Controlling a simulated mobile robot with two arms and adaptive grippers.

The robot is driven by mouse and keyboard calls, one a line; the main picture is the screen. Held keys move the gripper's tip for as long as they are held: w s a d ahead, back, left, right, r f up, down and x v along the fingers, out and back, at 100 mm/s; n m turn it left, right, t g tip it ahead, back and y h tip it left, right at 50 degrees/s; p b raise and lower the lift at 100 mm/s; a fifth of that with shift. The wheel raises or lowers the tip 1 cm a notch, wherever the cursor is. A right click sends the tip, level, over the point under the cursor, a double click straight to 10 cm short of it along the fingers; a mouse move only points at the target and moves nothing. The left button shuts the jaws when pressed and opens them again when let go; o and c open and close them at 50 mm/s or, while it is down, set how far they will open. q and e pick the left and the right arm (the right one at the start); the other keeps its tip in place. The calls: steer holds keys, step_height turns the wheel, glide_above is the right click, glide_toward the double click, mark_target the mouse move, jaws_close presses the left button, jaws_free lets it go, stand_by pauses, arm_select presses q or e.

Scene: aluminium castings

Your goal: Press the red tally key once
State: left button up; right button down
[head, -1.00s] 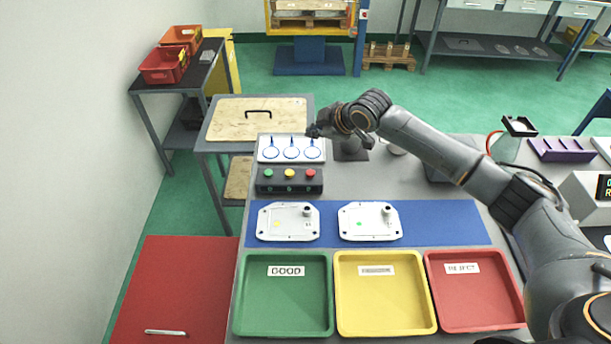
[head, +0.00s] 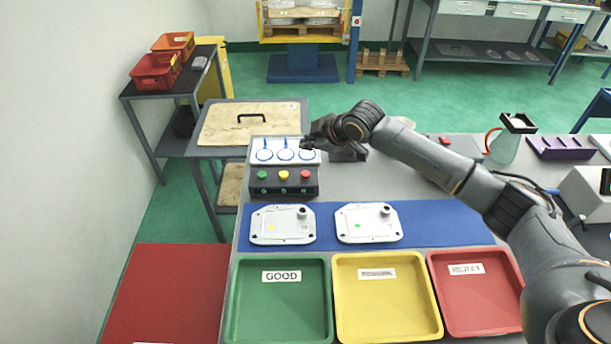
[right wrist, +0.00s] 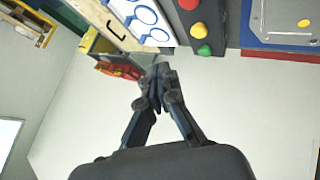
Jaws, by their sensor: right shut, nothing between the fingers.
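The red tally key (head: 305,174) is the right-hand button on a dark key box (head: 284,190), beside a yellow key (head: 284,175) and a green key (head: 262,175). My right gripper (head: 308,144) is shut and empty. In the head view its tips show just above the red key, in front of the white panel with blue rings (head: 258,143), apart from the key. In the right wrist view the closed fingertips (right wrist: 158,74) point toward the area left of the keys, and the red key (right wrist: 187,4) is partly cut off at the top edge. My left gripper is not in view.
Two pale castings (head: 283,225) (head: 368,223) lie on a blue mat (head: 450,222). Green (head: 230,300), yellow (head: 437,310) and red (head: 515,300) trays stand at the front. A board with a black handle (head: 225,125) is on a side table behind left.

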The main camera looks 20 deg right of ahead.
steer(key=b, duration=0.5)
glide_above(308, 175)
step_height(308, 175, down, 5)
steer(key=shift+w+f, duration=0.1)
steer(key=shift+f+b, duration=0.3)
steer(key=shift+f, duration=0.9)
steer(key=shift+f, duration=0.2)
steer(key=shift+f, duration=0.25)
steer(key=shift+f, duration=0.55)
stand_by(0.7)
steer(key=shift+r+p, duration=1)
steer(key=shift+p, duration=0.05)
